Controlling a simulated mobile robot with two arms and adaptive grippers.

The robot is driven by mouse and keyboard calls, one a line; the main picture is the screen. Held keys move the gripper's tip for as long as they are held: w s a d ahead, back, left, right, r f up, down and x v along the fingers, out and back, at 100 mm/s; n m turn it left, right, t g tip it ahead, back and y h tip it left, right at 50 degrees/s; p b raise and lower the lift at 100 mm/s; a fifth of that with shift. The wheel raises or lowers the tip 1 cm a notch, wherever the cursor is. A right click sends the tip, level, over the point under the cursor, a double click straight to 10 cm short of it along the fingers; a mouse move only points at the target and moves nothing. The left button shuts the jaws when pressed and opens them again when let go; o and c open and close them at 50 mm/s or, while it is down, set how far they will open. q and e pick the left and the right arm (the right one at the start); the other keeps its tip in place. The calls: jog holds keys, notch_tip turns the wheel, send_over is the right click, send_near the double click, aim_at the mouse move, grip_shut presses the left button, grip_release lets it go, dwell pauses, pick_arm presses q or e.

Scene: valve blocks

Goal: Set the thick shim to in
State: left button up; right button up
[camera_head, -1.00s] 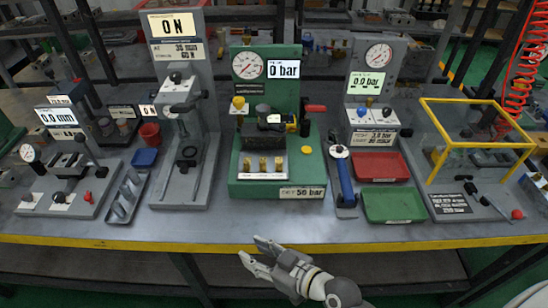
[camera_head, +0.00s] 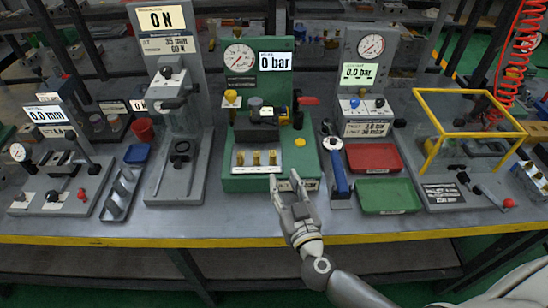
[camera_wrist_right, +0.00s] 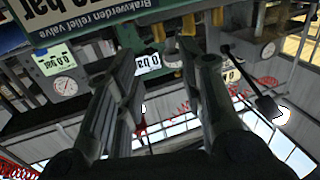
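No part is clearly recognisable as the thick shim; the labels on the small parts are too small to read. A green valve station (camera_head: 243,184) with a dial, a "0 bar" display and brass pieces on a pale strip stands at the middle of the bench. My right gripper (camera_head: 287,180) is at this station's front edge, partly covering its "bar" plate. Its fingers are apart with nothing between them; the right wrist view (camera_wrist_right: 160,75) also shows them spread, with an upside-down relief valve label nearby. My left gripper is not in view.
A grey press stand (camera_head: 160,190) and a slotted tray (camera_head: 117,205) stand left of the green station. A blue-handled tool (camera_head: 339,178), red bin (camera_head: 374,158) and green bin (camera_head: 388,197) lie right. A yellow frame (camera_head: 470,93) stands far right.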

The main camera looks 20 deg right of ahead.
aim_at(274, 157)
jog(key=w, duration=0.9)
jog(key=shift+w+d, duration=0.1)
jog(key=shift+w, duration=0.05)
jog(key=shift+c, duration=0.4)
grip_shut()
